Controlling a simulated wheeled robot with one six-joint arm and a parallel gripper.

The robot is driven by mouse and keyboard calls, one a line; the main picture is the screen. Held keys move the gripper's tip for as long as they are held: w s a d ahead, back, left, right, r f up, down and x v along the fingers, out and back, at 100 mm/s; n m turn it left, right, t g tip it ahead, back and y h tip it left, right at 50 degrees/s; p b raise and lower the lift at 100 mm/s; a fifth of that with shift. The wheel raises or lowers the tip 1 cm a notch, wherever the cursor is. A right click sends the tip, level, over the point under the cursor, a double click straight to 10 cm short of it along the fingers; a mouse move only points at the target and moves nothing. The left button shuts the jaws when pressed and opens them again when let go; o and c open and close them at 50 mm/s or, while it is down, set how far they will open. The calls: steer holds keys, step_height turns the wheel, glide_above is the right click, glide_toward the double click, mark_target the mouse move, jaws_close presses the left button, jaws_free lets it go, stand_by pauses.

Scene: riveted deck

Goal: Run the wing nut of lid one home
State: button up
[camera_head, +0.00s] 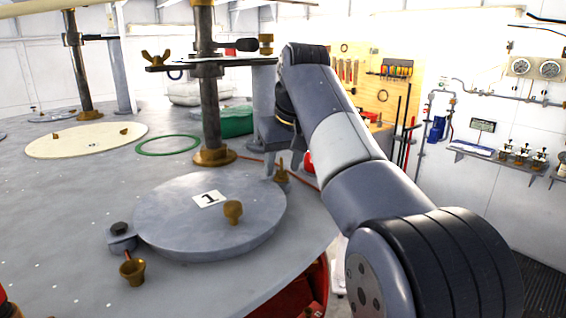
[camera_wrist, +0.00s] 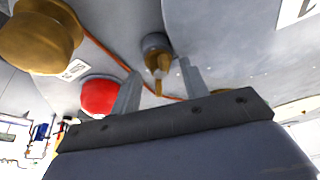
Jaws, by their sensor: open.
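Lid one (camera_head: 180,238) is a grey round lid with a "1" label and a brass knob (camera_head: 232,211), lying on the deck. A brass wing nut (camera_head: 281,174) stands at its right edge. It also shows in the wrist view (camera_wrist: 158,62), in front of a dark round end. My gripper (camera_head: 283,163) comes down over this wing nut from above. Its two fingers are apart, one to each side of the nut in the wrist view (camera_wrist: 160,70). I cannot tell whether either finger touches it. Part of the nut is hidden by the fingers in the head view.
A dark post (camera_head: 210,110) with a brass foot rises behind the lid. Its bracket holds another wing nut (camera_head: 154,58). A green ring (camera_head: 168,145) and a cream disc (camera_head: 85,139) lie farther back. A brass cup (camera_head: 132,270) hangs at the lid's left.

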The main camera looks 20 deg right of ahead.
steer(key=shift+f, duration=0.1)
steer(key=shift+c, duration=0.2)
jaws_close()
steer(key=shift+m, duration=0.3)
steer(key=m+h, duration=0.1)
steer(key=m, duration=0.3)
steer(key=shift+w+a+h, duration=0.1)
steer(key=shift+a+h, duration=0.1)
steer(key=shift+h, duration=0.2)
steer(key=m+h, duration=0.1)
steer(key=m, duration=0.2)
steer(key=m+g+h, duration=0.1)
steer(key=m, duration=0.2)
steer(key=shift+a, duration=0.15)
stand_by(0.4)
